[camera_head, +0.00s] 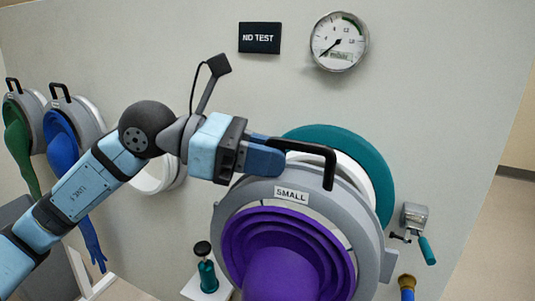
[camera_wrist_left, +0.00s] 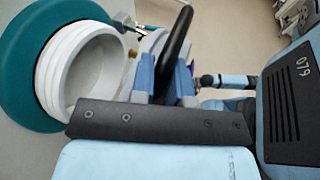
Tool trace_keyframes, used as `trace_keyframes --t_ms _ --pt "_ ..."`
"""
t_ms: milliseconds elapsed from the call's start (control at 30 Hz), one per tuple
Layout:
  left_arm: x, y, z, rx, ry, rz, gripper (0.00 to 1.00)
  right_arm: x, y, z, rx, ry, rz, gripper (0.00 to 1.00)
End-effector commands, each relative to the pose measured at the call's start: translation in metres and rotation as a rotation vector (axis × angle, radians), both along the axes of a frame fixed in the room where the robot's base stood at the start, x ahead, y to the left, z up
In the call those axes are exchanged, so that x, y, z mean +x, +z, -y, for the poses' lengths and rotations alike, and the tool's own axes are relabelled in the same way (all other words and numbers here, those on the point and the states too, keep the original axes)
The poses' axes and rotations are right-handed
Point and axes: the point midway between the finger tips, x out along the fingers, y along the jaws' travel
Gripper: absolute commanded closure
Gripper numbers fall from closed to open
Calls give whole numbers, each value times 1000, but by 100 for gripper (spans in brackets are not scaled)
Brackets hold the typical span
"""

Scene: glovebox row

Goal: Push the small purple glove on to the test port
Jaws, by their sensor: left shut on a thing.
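The small purple glove (camera_head: 290,262) hangs from a grey ring labelled SMALL (camera_head: 236,200) with a black handle on top (camera_head: 328,168). My left gripper (camera_head: 268,156) is shut on this handle; in the left wrist view the handle (camera_wrist_left: 178,42) stands between its blue fingers (camera_wrist_left: 163,80). The test port, a white collar (camera_head: 378,186) on a teal flange (camera_head: 379,160), is behind the ring.
A NO TEST sign (camera_head: 259,38) and a dial gauge (camera_head: 340,42) are on the wall above. A teal-handled clamp (camera_head: 420,238) is right of the port, a teal plunger (camera_head: 207,272) lower left. Green (camera_head: 18,145) and blue gloves (camera_head: 62,140) hang at left.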

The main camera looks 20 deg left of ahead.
Motion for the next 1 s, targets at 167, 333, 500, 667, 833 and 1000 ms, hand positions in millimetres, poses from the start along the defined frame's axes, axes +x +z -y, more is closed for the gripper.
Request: trace_keyframes --t_ms 167,333,500,667,833,1000 --pt "0 0 0 -2 -9 1 100 1 -1 -2 4 0 4 57" --pt "7 0 0 -1 -22 0 100 1 -4 -1 4 0 6 57" --pt "22 -2 1 0 -22 -1 100 1 -7 -1 4 -1 6 57" --pt "37 -4 1 -1 -23 -1 100 1 -11 0 2 -2 6 57" --pt "52 -5 2 -2 -22 0 100 1 -15 1 1 -2 3 57" --pt "63 -7 2 0 -22 -2 100 0 -18 1 -1 -2 1 57"
